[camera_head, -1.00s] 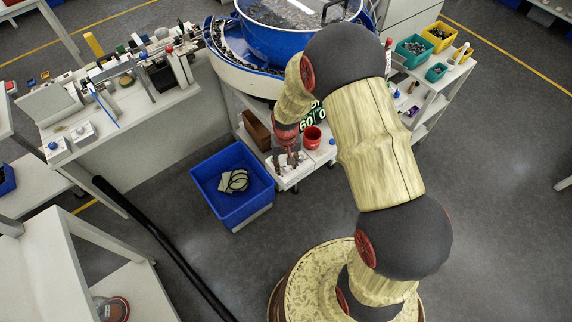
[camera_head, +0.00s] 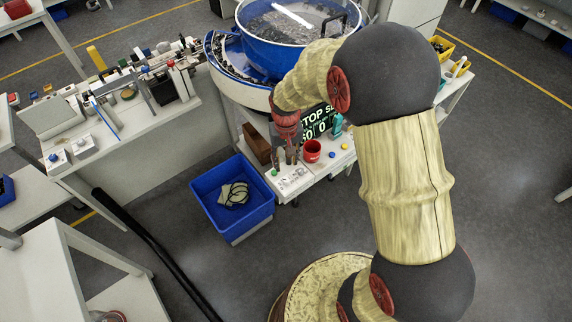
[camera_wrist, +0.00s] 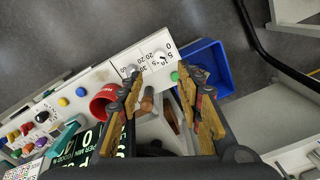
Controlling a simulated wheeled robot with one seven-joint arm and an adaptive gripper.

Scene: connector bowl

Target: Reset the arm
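My gripper (camera_head: 288,157) hangs over the front of the small white control bench (camera_head: 305,183), below the blue bowl feeder. In the wrist view my gripper (camera_wrist: 162,72) has its two fingers spread apart, with no object held between them. The dial panel (camera_wrist: 150,57) with its knobs shows beyond and between the fingertips. My arm arches up and to the right from its base, and its upper links hide part of the shelf behind.
A blue bin (camera_head: 232,222) holding a pale item stands on the floor. The blue bowl feeder (camera_head: 252,45) is behind. Open floor lies at right.

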